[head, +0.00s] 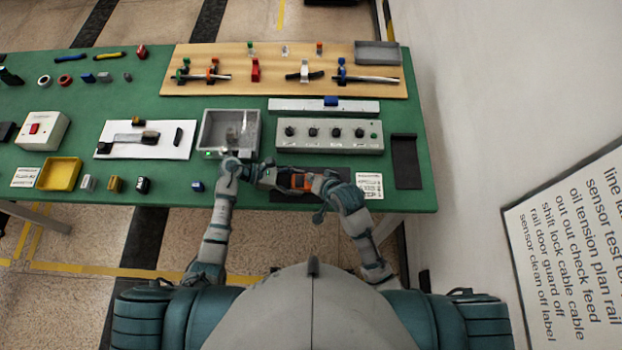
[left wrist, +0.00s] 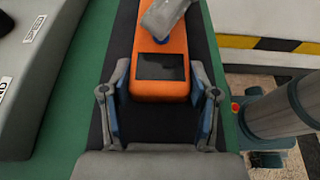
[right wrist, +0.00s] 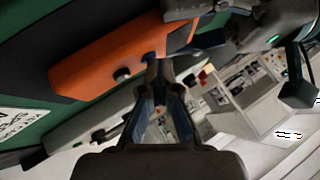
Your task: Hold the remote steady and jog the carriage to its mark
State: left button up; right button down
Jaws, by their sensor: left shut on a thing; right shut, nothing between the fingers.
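The orange remote (head: 299,181) is over the dark mat near the table's front edge. My left gripper (head: 283,179) is shut on it; in the left wrist view the fingers flank the remote (left wrist: 160,50) at its dark-screen end. My right gripper (right wrist: 160,68) is shut and empty, its tips close to the remote (right wrist: 110,62) by a blue button (right wrist: 148,54). A grey part partly covers a blue button (left wrist: 152,41) in the left wrist view. I cannot tell whether the tips touch it. The blue carriage (head: 331,101) sits on the pale rail (head: 290,105), right of its middle; no mark is distinguishable.
A grey panel with several knobs (head: 330,148) stands between rail and remote. A grey tray (head: 208,130) lies left of it. A printed card (head: 369,186) and a dark tray (head: 406,160) lie to the right. A wooden board (head: 220,56) with fixtures is behind.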

jog(key=shift+r, duration=0.9)
jog(key=shift+r, duration=2.4)
pick_arm(q)
jog(key=o, duration=1.5)
jog(key=shift+c, duration=0.2)
